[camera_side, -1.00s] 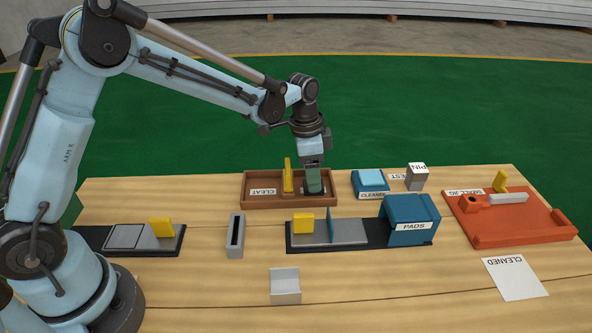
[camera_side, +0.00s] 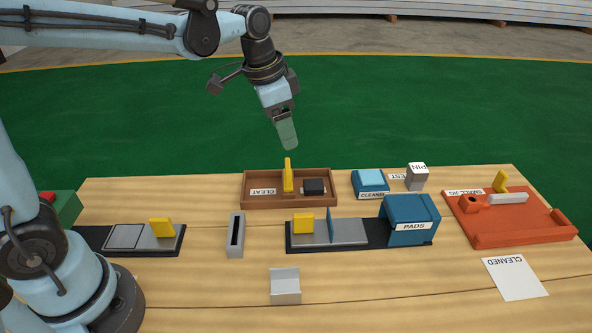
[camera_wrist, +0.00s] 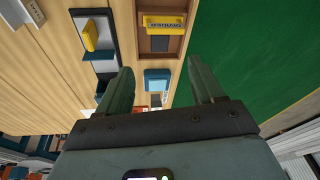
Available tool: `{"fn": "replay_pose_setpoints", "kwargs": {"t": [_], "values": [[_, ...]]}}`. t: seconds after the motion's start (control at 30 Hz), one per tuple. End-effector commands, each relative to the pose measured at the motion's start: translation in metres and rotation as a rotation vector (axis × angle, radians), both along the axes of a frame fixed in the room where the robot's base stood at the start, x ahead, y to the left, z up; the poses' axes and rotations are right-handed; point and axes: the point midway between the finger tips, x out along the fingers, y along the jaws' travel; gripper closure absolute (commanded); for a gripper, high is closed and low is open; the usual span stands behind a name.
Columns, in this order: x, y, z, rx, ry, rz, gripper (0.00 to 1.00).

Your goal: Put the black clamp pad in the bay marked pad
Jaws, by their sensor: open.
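The black clamp pad (camera_side: 313,186) lies in the right part of the brown wooden tray (camera_side: 262,206), beside an upright yellow piece (camera_side: 288,176). A white label shows only in part by the pad, and I cannot read it; the left part carries a label that reads CLEAT (camera_side: 263,191). My gripper (camera_side: 291,148) is raised above and behind the tray, clear of the pad, with nothing between its fingers. In the wrist view my gripper (camera_wrist: 160,66) shows two green fingers spread apart, and the tray (camera_wrist: 180,45) with a dark block appears beyond them.
Right of the tray stand a blue block (camera_side: 370,178) and a grey PIN block (camera_side: 417,177). A blue PADS box (camera_side: 410,210), a slotted grey block (camera_side: 235,236) and a grey holder (camera_side: 285,287) are nearer. An orange jig (camera_side: 510,225) is at the right.

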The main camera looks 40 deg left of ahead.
Motion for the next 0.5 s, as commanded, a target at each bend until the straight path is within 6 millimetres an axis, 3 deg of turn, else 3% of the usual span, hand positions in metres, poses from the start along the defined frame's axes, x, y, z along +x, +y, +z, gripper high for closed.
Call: {"fn": "replay_pose_setpoints", "kwargs": {"t": [0.23, 0.5], "values": [[-0.06, 0.016, 0.007, -0.051, -0.144, 0.228, 0.33], [-0.109, 0.028, -0.011, -0.126, -0.287, 0.434, 0.33]]}}
